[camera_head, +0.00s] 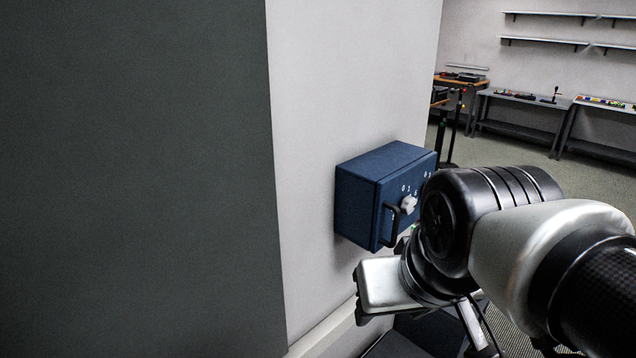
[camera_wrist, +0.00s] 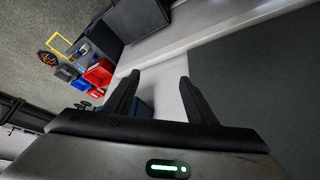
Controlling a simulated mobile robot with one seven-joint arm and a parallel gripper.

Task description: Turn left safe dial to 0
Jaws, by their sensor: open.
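A blue safe (camera_head: 372,190) is fixed to the white wall, with a dark bar handle (camera_head: 390,226) on its front. The left safe dial (camera_head: 408,204) is a pale knob beside the handle, with small white digits around it. Its exact setting is too small to read. More digits show farther right, but my arm hides that part of the front. My gripper (camera_wrist: 158,88) is open in the wrist view, its two dark fingers apart with nothing held. In the head view it is below the safe, apart from the dial.
A large dark grey panel (camera_head: 135,180) fills the left of the head view. Benches (camera_head: 520,110) and wall shelves (camera_head: 545,42) stand far back right. In the wrist view, red (camera_wrist: 98,74) and blue bins and a yellow frame (camera_wrist: 62,46) lie beyond the fingers.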

